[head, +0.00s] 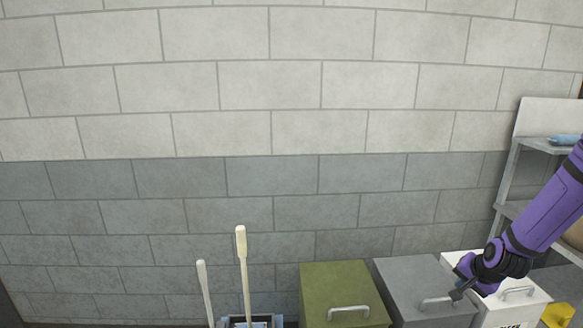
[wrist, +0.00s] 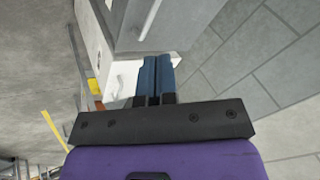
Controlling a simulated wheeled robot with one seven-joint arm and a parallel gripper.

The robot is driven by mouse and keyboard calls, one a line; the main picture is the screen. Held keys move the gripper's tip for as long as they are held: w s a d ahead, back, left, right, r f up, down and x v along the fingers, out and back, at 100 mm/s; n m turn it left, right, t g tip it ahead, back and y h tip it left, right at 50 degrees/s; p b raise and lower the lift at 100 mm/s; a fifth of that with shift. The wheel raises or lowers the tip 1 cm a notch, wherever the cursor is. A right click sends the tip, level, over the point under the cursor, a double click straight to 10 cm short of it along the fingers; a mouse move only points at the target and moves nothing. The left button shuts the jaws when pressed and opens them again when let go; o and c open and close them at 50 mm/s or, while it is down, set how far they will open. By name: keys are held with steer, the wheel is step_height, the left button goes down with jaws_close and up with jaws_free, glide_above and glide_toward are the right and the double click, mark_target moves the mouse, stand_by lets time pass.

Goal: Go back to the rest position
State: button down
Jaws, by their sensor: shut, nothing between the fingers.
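My gripper (head: 459,294) is at the lower right in the head view, at the end of my purple arm. It appears in front of the grey bin and the white bin. In the wrist view its two blue fingers (wrist: 155,78) are together with nothing between them. The white bin (wrist: 120,78) and the grey bin (wrist: 155,22) show beyond the fingertips there. I cannot tell the exact gap between the fingertips and the bins.
A green bin (head: 343,296), a grey bin (head: 424,291) and a white bin (head: 520,307) stand along the block wall (head: 270,120). Two long handles (head: 243,270) rise left of them. A shelf (head: 515,170) and a yellow object (head: 557,315) are at the right.

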steer(key=s+a+r+n+g+h, duration=0.1)
steer(key=s+a+r+n, duration=0.3)
steer(key=r, duration=0.8)
steer(key=s+a+r+n+h, duration=0.15)
steer(key=s+a+r, duration=0.3)
steer(key=r, duration=0.65)
steer(key=s+a+r+n, duration=0.1)
steer(key=s+a+r, duration=0.1)
steer(key=s+r, duration=0.2)
steer(key=s+a+r+n+y, duration=0.1)
steer(key=s+a+r+n, duration=0.1)
steer(key=s, duration=0.6)
steer(key=s+a+r+n+y, duration=0.1)
steer(key=s+a+r, duration=0.3)
steer(key=s+r, duration=0.2)
steer(key=shift+s, duration=0.55)
steer(key=shift+n, duration=0.25)
